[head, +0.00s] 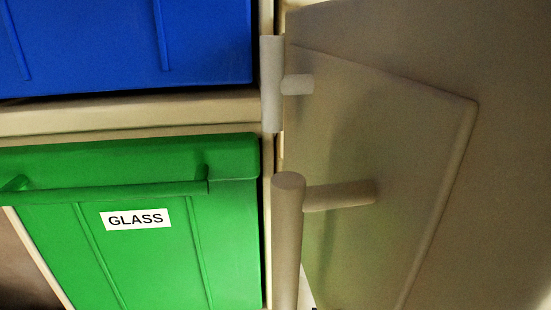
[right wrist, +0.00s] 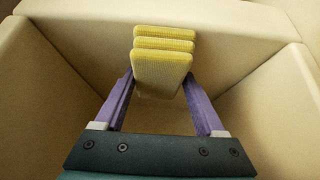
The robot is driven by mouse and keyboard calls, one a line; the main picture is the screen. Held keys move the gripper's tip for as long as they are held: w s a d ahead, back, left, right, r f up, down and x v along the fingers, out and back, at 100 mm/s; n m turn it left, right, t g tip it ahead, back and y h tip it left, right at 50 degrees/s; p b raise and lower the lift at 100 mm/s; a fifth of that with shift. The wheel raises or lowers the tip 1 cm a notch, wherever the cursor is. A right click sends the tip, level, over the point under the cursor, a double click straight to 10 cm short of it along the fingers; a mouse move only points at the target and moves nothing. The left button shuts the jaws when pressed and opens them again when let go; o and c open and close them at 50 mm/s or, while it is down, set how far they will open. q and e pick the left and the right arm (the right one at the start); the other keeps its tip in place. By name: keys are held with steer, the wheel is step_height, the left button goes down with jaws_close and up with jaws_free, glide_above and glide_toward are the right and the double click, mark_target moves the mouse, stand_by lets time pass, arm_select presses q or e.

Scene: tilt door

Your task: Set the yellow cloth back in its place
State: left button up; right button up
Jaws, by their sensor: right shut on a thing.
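Yellow ribbed cloths (right wrist: 163,69) show in the right wrist view as three stacked layers. They stand near the far wall of a beige open box (right wrist: 228,35). My right gripper (right wrist: 158,88) has a purple finger on each side of the nearest yellow cloth and is shut on it. The fingers hide part of its sides. Whether the layers behind it are separate pieces or touch it, I cannot tell. Neither gripper and no yellow cloth shows in the head view.
In the head view a green bin (head: 155,265) labelled GLASS stands below a blue bin (head: 120,45). A beige panel door (head: 390,130) with a bar handle (head: 288,235) fills the right side. The box walls flank my right gripper closely.

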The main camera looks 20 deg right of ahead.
steer(key=shift+w, duration=0.15)
steer(key=shift+f, duration=0.1)
steer(key=o, duration=1.3)
steer(key=shift+o, duration=0.2)
steer(key=shift+r, duration=0.2)
steer(key=p+v, duration=0.6)
steer(key=v, duration=0.6)
steer(key=shift+p, duration=0.3)
steer(key=shift+f, duration=0.1)
